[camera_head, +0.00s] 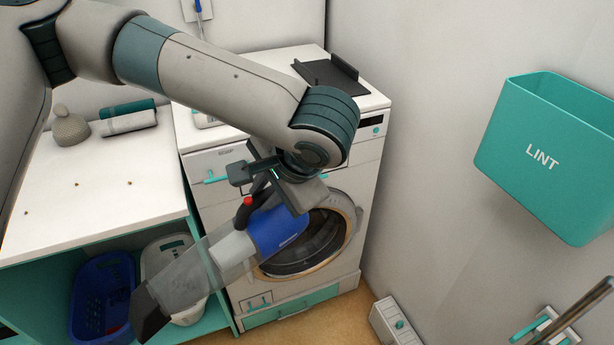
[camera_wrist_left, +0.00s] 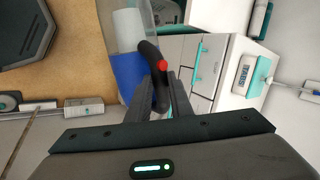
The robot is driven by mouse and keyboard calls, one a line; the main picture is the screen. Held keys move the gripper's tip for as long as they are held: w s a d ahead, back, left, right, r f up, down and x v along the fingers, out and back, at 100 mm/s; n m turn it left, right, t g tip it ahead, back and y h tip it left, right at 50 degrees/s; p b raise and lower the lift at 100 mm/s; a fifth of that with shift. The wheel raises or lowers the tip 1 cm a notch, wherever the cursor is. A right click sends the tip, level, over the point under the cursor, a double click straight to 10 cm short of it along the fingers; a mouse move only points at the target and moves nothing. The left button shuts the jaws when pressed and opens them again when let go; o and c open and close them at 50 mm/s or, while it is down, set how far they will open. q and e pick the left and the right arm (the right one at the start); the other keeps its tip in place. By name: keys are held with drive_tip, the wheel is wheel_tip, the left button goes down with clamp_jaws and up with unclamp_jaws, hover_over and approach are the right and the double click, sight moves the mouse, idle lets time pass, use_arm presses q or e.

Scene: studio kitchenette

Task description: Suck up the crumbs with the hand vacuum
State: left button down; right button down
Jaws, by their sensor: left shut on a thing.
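The hand vacuum (camera_head: 278,232) has a blue body, a black handle with a red button, a clear front and a dark nozzle tip. It hangs in front of the washing machine, nozzle pointing down and left. My left gripper (camera_head: 270,180) is shut on its black handle; in the left wrist view the handle (camera_wrist_left: 157,75) sits between the fingers. Several small brown crumbs (camera_head: 73,184) lie spread on the white counter (camera_head: 100,215) at left. The nozzle is apart from them, in front of the shelf below the counter. My right gripper is not in view.
The washing machine (camera_head: 220,165) stands right of the counter, with a dark tray (camera_head: 325,75) on top. Rolled towels (camera_head: 128,120) and a grey knobbed object (camera_head: 70,128) stand at the counter's back. A blue basket (camera_head: 100,290) sits below. A teal LINT bin (camera_head: 540,165) hangs on the right wall.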

sight(218, 251)
use_arm(q)
drive_tip(key=a+f+n+g+y, duration=0.1)
drive_tip(key=a+f+n+g, duration=0.1)
drive_tip(key=a, duration=0.4)
drive_tip(key=s+a+f+n+g+y, duration=0.1)
drive_tip(key=a+f+n+g, duration=0.2)
drive_tip(key=a+n, duration=0.4)
drive_tip(key=shift+s+a+f+n, duration=0.15)
drive_tip(key=shift+a+f+n, duration=0.15)
drive_tip(key=shift+f, duration=0.15)
